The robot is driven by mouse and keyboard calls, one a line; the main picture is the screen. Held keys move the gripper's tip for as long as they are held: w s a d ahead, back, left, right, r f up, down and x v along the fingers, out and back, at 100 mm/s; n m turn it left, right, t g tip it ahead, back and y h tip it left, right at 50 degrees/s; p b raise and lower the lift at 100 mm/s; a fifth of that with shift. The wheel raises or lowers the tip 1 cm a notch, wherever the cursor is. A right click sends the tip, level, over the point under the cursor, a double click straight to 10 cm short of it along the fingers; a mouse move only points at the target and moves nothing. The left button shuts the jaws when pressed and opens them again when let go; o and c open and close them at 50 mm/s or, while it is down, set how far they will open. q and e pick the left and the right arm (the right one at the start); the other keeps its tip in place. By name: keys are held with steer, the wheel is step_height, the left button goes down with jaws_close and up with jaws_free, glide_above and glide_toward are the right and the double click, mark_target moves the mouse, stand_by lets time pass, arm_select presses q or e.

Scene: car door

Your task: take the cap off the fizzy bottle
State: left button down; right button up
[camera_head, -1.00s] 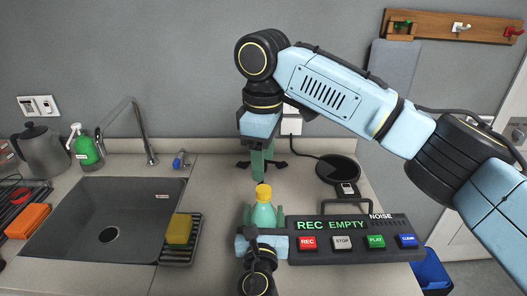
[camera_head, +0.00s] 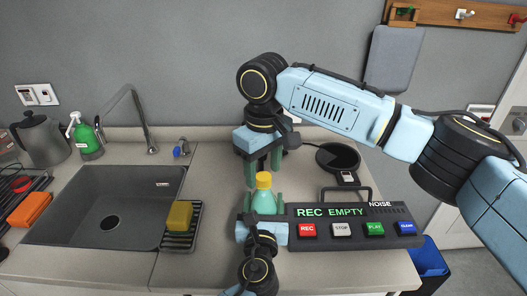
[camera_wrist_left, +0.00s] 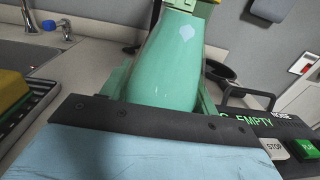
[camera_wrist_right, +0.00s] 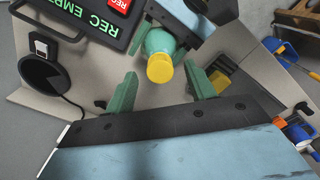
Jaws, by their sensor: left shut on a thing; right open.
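The green fizzy bottle (camera_head: 264,201) stands upright on the counter with its yellow cap (camera_head: 264,180) on top. My left gripper (camera_head: 264,210) is shut on the bottle's body from the near side; the bottle fills the left wrist view (camera_wrist_left: 170,65). My right gripper (camera_head: 264,172) is open and points down just behind and above the cap. In the right wrist view, the yellow cap (camera_wrist_right: 160,68) lies between and beyond the two green fingers (camera_wrist_right: 165,90), not touching either.
A recorder box (camera_head: 350,228) reading "REC EMPTY" stands right of the bottle. A yellow sponge (camera_head: 179,215) on a rack and the sink (camera_head: 105,210) are to the left. A round black pad (camera_head: 338,158) lies behind the recorder.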

steer(key=shift+f, duration=0.55)
steer(key=c, duration=1.1)
steer(key=shift+o, duration=0.2)
steer(key=shift+r, duration=0.2)
steer(key=shift+r, duration=0.95)
